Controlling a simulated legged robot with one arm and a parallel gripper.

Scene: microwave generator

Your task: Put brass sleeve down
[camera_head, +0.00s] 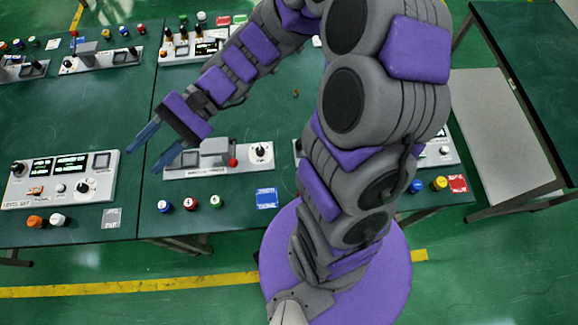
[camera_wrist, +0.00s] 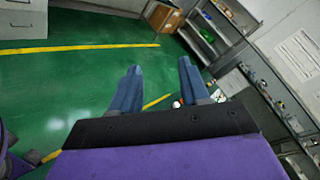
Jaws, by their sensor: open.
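My gripper (camera_head: 145,161) is open, with two blue fingers spread apart, over the green table near its front edge. In the wrist view my gripper (camera_wrist: 158,66) shows nothing between its fingers. A tiny brownish, brass-coloured piece (camera_head: 295,93) lies on the green tabletop, right of my gripper and apart from it. It may be the brass sleeve, but it is too small to tell its shape.
A control box (camera_head: 62,178) with displays stands left of my gripper, and another box (camera_head: 218,156) with a red-tipped lever stands right of it. Several coloured buttons line the front edge. The mid-table is fairly clear. A shelf (camera_wrist: 213,28) shows in the wrist view.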

